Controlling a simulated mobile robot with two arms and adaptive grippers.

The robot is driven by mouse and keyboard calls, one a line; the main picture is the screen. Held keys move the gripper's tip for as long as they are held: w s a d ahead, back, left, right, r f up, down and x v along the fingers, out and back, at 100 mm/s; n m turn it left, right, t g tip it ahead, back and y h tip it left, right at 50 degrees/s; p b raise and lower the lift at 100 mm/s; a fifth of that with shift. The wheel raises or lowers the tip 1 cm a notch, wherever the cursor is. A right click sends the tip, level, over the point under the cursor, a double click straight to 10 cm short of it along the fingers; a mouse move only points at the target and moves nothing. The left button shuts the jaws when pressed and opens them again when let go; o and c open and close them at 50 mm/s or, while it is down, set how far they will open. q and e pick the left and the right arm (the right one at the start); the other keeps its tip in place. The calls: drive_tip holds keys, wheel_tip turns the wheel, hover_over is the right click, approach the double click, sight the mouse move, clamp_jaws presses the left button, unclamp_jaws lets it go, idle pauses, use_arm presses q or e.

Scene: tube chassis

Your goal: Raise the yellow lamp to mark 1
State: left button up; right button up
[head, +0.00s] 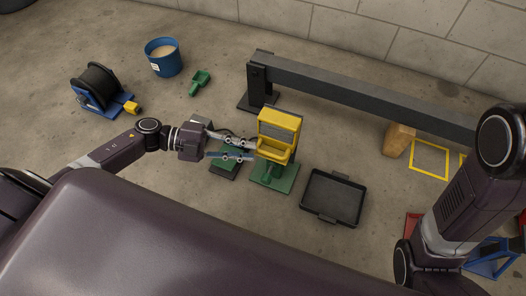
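The yellow lamp (279,127), a boxy head with a grey panel, stands near the middle of the head view on a green base (272,175). My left gripper (254,150) comes in from the left, with its fingertips at the lamp's left edge. Its two fingers are visibly apart, and nothing clearly shows between them. I cannot tell whether they touch the lamp. A second green and dark base (226,163) lies partly hidden under the gripper. No mark number is readable. My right arm is at the right, but its gripper is not in view.
A black tray (333,197) lies right of the lamp, and a dark beam (365,93) runs behind. A blue bucket (163,58), green scoop (199,83) and cable reel (97,87) stand at the left. A cardboard-coloured block (398,139) sits beside a yellow floor square (430,143).

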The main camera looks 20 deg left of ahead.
use_arm(q)
drive_tip(key=shift+v, duration=2.35)
